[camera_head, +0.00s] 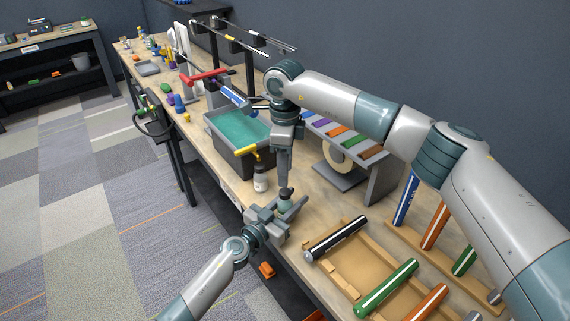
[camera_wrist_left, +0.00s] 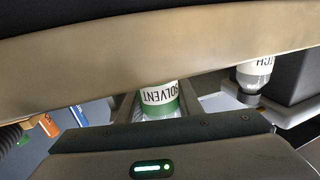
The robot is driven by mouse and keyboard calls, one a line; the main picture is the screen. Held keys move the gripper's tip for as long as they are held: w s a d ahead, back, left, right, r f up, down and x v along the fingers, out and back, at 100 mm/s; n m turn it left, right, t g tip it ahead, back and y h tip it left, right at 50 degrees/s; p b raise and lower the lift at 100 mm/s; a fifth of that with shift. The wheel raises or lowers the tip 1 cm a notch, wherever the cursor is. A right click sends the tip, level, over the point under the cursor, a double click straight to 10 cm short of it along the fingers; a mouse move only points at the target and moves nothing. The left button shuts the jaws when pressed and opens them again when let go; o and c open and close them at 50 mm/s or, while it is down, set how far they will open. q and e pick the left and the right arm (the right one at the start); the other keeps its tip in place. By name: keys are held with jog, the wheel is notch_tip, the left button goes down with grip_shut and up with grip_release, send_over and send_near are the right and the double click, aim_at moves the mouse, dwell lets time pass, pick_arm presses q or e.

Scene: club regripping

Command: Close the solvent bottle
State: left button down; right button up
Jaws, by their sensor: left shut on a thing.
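The solvent bottle (camera_head: 286,197) is between the fingers of my left gripper (camera_head: 285,211), near the front edge of the bench. In the left wrist view its white and green label, reading SOLVENT (camera_wrist_left: 160,97), shows upside down between the fingers. My left gripper is shut on it. My right gripper (camera_head: 285,186) points straight down directly above the bottle, its tip at or very near the bottle's top. The right fingers are too small and merged to tell open from shut. The cap cannot be made out, and the bottle's top is hidden in both views.
Another white-labelled bottle (camera_head: 260,179) stands just left of my right gripper; it also shows in the left wrist view (camera_wrist_left: 256,72). Behind it is a grey tub (camera_head: 212,123) with teal inside. A wooden cradle with a black grip (camera_head: 336,238) and a green grip (camera_head: 386,288) lies at right.

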aim_at(285, 191)
jog(key=shift+f, duration=3.35)
grip_shut()
jog(key=m, duration=0.5)
jog(key=shift+o, duration=0.7)
grip_release()
jog(key=shift+r, duration=0.1)
notch_tip(285, 191, up, 12)
